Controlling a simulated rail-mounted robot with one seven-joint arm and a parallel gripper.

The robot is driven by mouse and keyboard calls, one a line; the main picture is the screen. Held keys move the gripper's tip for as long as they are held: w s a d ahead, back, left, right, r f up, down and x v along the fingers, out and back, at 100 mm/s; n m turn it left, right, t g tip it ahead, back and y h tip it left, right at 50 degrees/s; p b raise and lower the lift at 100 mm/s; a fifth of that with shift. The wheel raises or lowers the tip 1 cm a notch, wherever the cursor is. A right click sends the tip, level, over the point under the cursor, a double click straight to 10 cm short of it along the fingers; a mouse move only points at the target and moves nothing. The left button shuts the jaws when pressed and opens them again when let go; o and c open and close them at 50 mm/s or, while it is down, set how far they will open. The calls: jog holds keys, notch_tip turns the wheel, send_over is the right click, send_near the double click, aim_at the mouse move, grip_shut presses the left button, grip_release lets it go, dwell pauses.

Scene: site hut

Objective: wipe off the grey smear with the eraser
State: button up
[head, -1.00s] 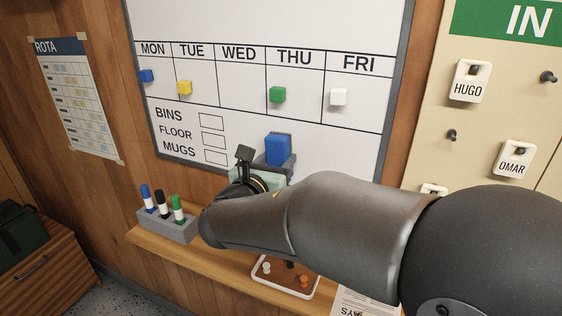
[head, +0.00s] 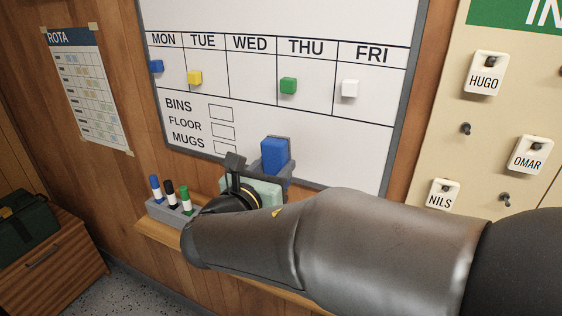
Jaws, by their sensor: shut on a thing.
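The eraser (head: 275,153) is a blue block with a grey edge showing behind it. It is upright at the lower part of the whiteboard (head: 330,150), below the THU column and right of the MUGS box. My gripper (head: 273,174) is shut on it from below, with a dark finger showing at its lower right. My own arm hides most of the gripper. The eraser looks close to the board face; I cannot tell whether it touches. I see no grey smear in the visible part of the board; the eraser and my arm cover some of it.
Blue, yellow, green (head: 288,86) and white magnets sit on the board above. A grey holder (head: 158,211) with three markers stands on the wooden ledge (head: 160,232) at the left. A peg board with name tags (head: 484,74) is to the right.

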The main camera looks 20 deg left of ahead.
jog(key=shift+s+a, duration=0.15)
jog(key=shift+s, duration=0.6)
jog(key=shift+s+a, duration=0.1)
jog(key=shift+s, duration=0.65)
jog(key=shift+d, duration=0.1)
